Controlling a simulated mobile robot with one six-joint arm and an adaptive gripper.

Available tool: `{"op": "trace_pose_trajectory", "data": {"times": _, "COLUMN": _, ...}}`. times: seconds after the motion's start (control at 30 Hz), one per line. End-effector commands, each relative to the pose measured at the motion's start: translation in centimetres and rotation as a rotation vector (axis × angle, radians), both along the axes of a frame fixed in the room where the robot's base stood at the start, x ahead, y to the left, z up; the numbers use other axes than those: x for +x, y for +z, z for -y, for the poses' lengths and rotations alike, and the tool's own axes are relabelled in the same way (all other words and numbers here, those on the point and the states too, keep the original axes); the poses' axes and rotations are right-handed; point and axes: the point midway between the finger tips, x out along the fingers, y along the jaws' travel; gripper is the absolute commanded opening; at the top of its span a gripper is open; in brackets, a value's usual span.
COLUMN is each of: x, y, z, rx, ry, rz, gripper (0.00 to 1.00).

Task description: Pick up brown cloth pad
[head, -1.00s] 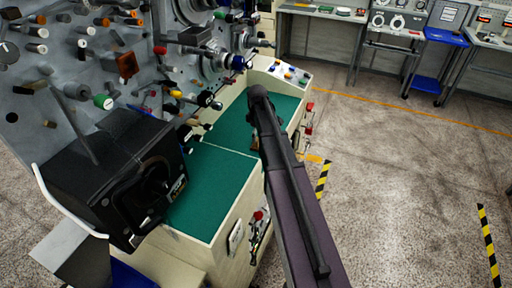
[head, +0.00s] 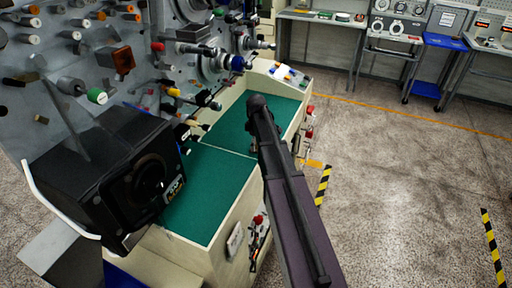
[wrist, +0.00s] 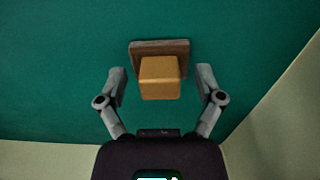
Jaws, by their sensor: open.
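In the wrist view, a brown slab-like piece (wrist: 160,44) with a tan block (wrist: 160,79) on its near side lies over the green work surface (wrist: 60,60); I take this to be the brown cloth pad. My gripper (wrist: 161,76) is open, with one finger on each side of the tan block and a clear gap on both sides. I cannot tell how high the fingers are above the surface. In the head view, my arm hides the pad and most of the gripper.
The green bench top (head: 210,185) is mostly clear. A black box-shaped unit (head: 105,175) stands at its left, below a grey panel (head: 60,85) of spindles and knobs. A control panel with buttons (head: 283,73) is at the far end. Open floor lies to the right.

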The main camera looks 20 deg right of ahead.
Motion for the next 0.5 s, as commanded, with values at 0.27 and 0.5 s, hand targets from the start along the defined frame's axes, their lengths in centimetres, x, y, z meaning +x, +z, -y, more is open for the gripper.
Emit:
{"op": "trace_pose_trajectory", "data": {"times": 0.27, "x": 0.01, "y": 0.00, "z": -0.04, "rx": 0.000, "ry": 0.000, "rz": 0.000, "gripper": 0.53}}
{"op": "trace_pose_trajectory", "data": {"times": 0.5, "x": 0.00, "y": -0.01, "z": -0.05, "rx": 0.000, "ry": 0.001, "rz": 0.000, "gripper": 0.00}}
